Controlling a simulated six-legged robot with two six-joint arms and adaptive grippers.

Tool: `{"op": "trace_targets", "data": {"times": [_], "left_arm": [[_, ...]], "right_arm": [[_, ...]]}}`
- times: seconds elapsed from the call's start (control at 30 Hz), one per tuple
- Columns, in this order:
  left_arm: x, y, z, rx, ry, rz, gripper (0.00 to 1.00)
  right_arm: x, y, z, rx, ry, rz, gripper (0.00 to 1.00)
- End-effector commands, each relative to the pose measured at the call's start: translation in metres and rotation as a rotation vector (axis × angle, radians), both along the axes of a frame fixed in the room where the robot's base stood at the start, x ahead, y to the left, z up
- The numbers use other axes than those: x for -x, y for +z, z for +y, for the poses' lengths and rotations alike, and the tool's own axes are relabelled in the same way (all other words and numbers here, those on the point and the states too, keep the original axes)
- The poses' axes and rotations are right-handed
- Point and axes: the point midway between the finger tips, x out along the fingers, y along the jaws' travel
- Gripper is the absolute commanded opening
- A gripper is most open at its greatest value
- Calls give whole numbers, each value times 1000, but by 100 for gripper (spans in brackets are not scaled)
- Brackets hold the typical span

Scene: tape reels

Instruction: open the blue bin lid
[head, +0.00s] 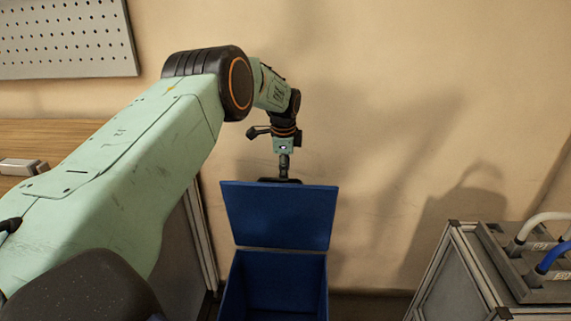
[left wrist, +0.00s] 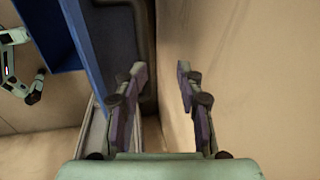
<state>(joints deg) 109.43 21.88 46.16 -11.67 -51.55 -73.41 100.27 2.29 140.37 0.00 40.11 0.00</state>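The blue bin (head: 274,289) stands on the floor by the wall, its dark blue inside showing in the head view. Its lid (head: 281,215) is raised, standing steeply at the back edge. My left gripper (head: 284,178) is at the lid's top edge, with its fingers hidden behind the lid. In the left wrist view the left gripper (left wrist: 160,75) has its fingers apart with nothing between them. A blue panel (left wrist: 100,45), seemingly the lid, lies left of the fingers; contact is not clear. Part of my right arm (left wrist: 18,65) shows small at the left edge, its fingers indistinct.
The beige wall (head: 400,120) is close behind the bin. A metal-framed unit (head: 455,285) with cable plugs stands to the right. A wooden worktop (head: 50,135) and a pegboard (head: 65,40) are on the left. The floor between bin and right unit is narrow.

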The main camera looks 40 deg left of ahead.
Motion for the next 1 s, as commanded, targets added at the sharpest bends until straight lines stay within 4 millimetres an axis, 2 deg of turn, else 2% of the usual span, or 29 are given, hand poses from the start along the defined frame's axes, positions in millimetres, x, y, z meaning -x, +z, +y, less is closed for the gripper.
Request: {"op": "trace_targets", "data": {"times": [0.47,0.8,1.0], "left_arm": [[-20,12,12,-2,-1,-1,36],[-21,14,12,0,-1,0,36],[-21,16,12,-1,-1,-1,36]], "right_arm": [[0,-19,0,0,0,0,40],[0,-19,0,0,0,0,40],[0,-10,0,0,0,0,40]]}}
